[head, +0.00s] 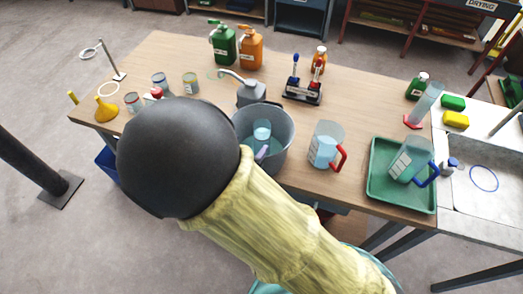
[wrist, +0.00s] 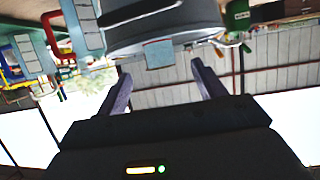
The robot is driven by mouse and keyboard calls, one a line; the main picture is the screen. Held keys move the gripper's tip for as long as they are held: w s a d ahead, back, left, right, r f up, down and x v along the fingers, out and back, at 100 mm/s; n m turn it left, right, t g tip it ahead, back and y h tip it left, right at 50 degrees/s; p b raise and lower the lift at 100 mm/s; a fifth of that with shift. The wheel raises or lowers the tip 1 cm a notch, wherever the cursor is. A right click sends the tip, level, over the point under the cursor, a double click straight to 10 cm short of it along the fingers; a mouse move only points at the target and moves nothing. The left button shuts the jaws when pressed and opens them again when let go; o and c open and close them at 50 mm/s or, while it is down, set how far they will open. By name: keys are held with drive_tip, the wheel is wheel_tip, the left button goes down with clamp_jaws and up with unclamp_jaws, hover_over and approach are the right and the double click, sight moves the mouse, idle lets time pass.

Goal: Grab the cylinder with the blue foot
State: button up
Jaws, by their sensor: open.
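I cannot make out a cylinder with a blue foot in either view; my arm hides part of the table in the head view. A clear tall cylinder (head: 428,100) at the table's right has a red foot. My gripper (wrist: 162,86) is open in the wrist view, with nothing between its fingers. It is hidden in the head view. Past the fingertips in the wrist view, a large grey round vessel (wrist: 170,22) with a pale label fills the upper middle.
A grey bucket (head: 279,162) holds a beaker. A red-handled jug (head: 322,142) stands right of it. A green tray (head: 388,197) holds a blue-handled jug (head: 408,160). A black rack (head: 302,95) and bottles stand behind. A sink (head: 490,185) is at right.

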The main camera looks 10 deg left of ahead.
sight(260, 133)
drive_tip(key=x, duration=0.3)
drive_tip(key=shift+w+f, duration=0.1)
drive_tip(key=shift+w, duration=0.2)
drive_tip(key=shift+d, duration=0.1)
drive_tip(key=p+x, duration=0.1)
drive_tip(key=x, duration=0.4)
drive_tip(key=shift+p, duration=0.4)
drive_tip(key=shift+c, duration=0.4)
clamp_jaws()
